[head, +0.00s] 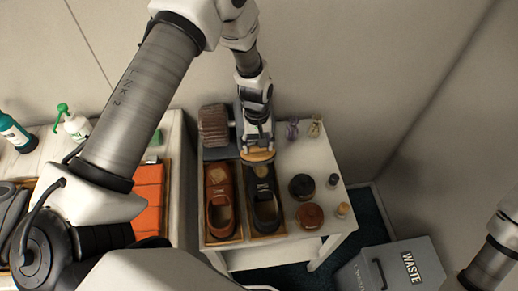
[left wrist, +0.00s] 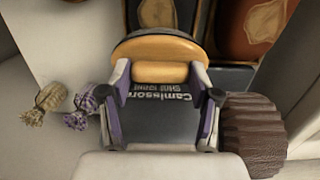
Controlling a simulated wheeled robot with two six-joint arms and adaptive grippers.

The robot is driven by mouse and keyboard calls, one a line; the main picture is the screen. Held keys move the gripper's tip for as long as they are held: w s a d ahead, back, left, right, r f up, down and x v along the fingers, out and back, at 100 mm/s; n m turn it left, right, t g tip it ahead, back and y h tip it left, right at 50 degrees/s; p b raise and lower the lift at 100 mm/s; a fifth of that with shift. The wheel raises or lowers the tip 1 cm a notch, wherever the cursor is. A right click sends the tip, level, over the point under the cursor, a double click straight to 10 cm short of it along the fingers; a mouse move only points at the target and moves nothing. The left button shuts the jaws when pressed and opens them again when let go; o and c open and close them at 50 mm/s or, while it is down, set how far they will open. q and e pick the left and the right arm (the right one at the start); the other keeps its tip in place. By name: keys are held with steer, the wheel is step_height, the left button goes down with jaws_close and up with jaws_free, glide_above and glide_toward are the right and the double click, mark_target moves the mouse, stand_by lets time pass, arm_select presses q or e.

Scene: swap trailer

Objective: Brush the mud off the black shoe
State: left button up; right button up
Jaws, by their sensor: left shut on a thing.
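My left gripper (head: 258,140) is shut on a wooden-backed brush (head: 258,156). In the left wrist view the brush (left wrist: 163,62) lies crosswise between the fingers, with a dark edge on its far side. The black shoe (head: 266,213) sits on the small white table, its toe end near the brush. The tan mud patch (left wrist: 157,12) shows on the shoe at the top of the left wrist view. The brush overlaps the shoe's toe end in the head view; I cannot tell whether they touch. My right gripper is not in view.
A brown shoe (head: 219,218) stands left of the black one. A ribbed brown object (head: 213,124) is behind it. Round tins (head: 301,187) and small bottles (head: 333,181) stand at the right. A grey WASTE bin (head: 397,268) is on the floor. An orange folded cloth (head: 148,196) lies left.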

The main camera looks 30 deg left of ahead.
mark_target(261, 180)
arm_select(q)
steer(key=shift+w+a+f, duration=0.1)
steer(key=shift+w+f, duration=0.05)
steer(key=shift+s+d, duration=0.7)
steer(key=shift+s, duration=0.2)
steer(key=shift+s+d, duration=0.65)
steer(key=shift+s, duration=0.25)
steer(key=shift+s+d, duration=0.3)
steer(key=shift+s, duration=0.2)
steer(key=shift+c, duration=1)
steer(key=shift+s+d+b, duration=0.55)
steer(key=shift+s+b, duration=0.25)
steer(key=shift+b, duration=0.2)
steer(key=shift+s+d+r, duration=0.2)
steer(key=shift+s+d, duration=0.15)
steer(key=shift+s, duration=0.1)
steer(key=shift+c, duration=0.5)
steer(key=shift+r, duration=0.1)
steer(key=r+p, duration=0.4)
steer(key=w+r+p, duration=0.1)
steer(key=r+p, duration=0.1)
steer(key=shift+a, duration=0.2)
steer(key=shift+r, duration=0.1)
